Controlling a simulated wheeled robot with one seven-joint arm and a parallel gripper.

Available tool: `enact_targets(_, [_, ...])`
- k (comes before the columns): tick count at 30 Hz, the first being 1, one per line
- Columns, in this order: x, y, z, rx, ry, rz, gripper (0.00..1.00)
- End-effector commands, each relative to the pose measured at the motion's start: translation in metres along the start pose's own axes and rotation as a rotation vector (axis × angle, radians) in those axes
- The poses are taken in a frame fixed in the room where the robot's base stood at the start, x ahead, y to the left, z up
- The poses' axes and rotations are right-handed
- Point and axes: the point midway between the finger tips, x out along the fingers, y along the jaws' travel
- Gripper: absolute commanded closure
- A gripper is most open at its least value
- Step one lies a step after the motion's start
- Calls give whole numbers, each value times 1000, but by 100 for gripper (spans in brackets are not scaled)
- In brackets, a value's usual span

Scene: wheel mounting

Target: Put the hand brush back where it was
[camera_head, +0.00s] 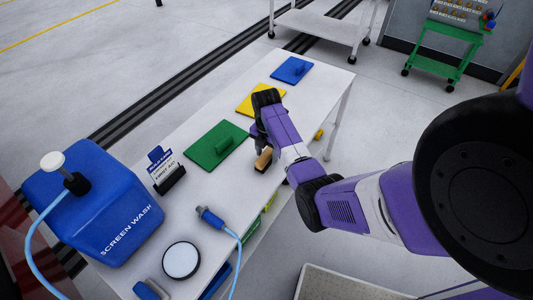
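A tan, wood-coloured block (263,159), which looks like the hand brush, is at the tip of my gripper (259,143), over the white table (335,82). The fingers are small, dark and partly covered by my arm. I cannot tell whether they are closed on the brush or whether it touches the table. The brush's bristles are not clearly visible. My wrist covers part of the yellow mat.
The green mat and the blue mat (284,75) each carry a same-coloured raised piece. A screen wash canister (95,215), a first aid card holder (166,172), a blue hose connector (209,216) and a round white-topped item (181,260) stand nearer. A white cart (322,26) is behind.

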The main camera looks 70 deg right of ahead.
Motion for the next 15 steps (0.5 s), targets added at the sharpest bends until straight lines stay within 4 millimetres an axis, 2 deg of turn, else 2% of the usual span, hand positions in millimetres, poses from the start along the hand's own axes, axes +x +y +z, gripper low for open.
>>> enact_targets(11, [-5, 1, 0, 0, -1, 2, 48])
enact_targets(15, [-23, 1, 1, 0, -3, 4, 48])
